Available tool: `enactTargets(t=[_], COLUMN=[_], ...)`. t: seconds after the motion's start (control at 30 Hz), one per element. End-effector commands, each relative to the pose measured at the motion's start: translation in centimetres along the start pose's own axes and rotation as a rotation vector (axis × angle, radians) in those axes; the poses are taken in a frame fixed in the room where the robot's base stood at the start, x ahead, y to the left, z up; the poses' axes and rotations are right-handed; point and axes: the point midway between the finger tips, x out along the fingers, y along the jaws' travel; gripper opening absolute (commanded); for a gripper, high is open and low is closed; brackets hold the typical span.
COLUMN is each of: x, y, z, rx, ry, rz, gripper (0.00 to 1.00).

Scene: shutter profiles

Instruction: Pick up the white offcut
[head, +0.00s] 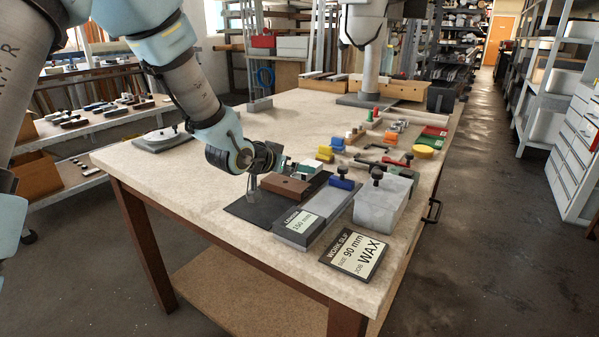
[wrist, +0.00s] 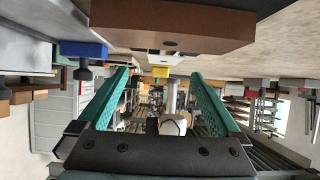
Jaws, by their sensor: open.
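A grey labelled box (head: 299,226), a pale grey block with a dark knob (head: 380,207) and a work slip (head: 355,254) lie to the right. Blue, yellow, red and pale pieces crowd the bench behind. Another arm (head: 364,25) stands at the back.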

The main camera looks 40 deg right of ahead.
Motion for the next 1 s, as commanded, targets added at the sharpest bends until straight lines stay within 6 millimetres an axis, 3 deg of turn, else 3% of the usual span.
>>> enactTargets(t=[0.1,0.37,0.63,0.97,1.0], x=[1.5,3.2,6.7,7.4,7.4], y=[0.0,-0.4,-0.8,-0.8,-0.8], z=[-0.1,-0.2,-0.2,-0.1,-0.1], rx=[-0.001,-0.001,-0.001,-0.001,-0.001], ry=[-0.002,-0.003,-0.004,-0.003,-0.003], rz=[0.0,-0.003,-0.002,-0.003,-0.003], gripper=[1.0,1.0,1.0,1.0,0.97])
